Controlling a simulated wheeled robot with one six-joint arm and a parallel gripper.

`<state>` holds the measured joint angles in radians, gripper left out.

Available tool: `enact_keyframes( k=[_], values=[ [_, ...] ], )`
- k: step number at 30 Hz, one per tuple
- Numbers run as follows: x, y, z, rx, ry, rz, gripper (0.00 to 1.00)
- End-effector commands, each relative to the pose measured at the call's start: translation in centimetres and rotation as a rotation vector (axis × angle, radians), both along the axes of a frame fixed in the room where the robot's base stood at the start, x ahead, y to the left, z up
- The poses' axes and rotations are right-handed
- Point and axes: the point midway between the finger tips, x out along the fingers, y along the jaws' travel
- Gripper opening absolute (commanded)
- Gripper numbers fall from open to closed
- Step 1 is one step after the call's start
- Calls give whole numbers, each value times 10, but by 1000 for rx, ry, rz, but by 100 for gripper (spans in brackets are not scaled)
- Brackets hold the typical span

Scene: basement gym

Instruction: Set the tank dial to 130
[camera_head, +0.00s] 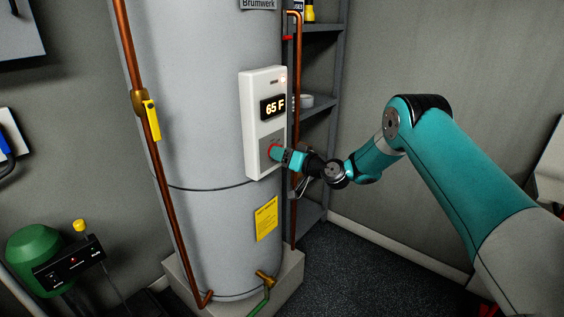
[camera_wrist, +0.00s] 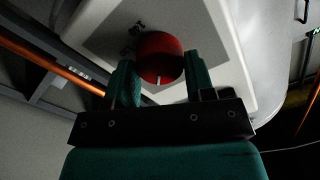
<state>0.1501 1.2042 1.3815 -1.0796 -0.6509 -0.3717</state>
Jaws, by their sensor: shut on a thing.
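The tank (camera_head: 215,110) is a tall grey cylinder with a white control panel (camera_head: 252,118) on its front. The panel's display (camera_head: 272,107) reads 65 F. The red dial (camera_wrist: 160,58) sits on the lower part of the panel, with a pale pointer mark on its edge. In the head view the dial (camera_head: 273,152) is mostly hidden by my gripper. My gripper (camera_wrist: 160,82) is at the panel with its two teal fingers on either side of the dial, shut on it.
A copper pipe (camera_head: 141,140) with a yellow valve handle (camera_head: 152,120) runs down the tank's left side. Another copper pipe (camera_head: 296,90) and a grey shelf (camera_head: 322,75) stand just right of the panel. A green device (camera_head: 38,257) is at lower left. Open floor (camera_head: 350,265) lies at right.

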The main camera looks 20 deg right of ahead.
Motion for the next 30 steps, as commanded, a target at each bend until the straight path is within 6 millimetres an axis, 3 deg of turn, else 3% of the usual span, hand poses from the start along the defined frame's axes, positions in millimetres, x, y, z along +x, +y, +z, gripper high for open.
enact_keyframes(
  k=[30],
  values=[
    [-1, 2, -3, 780, 576, 4, 26]
  ],
)
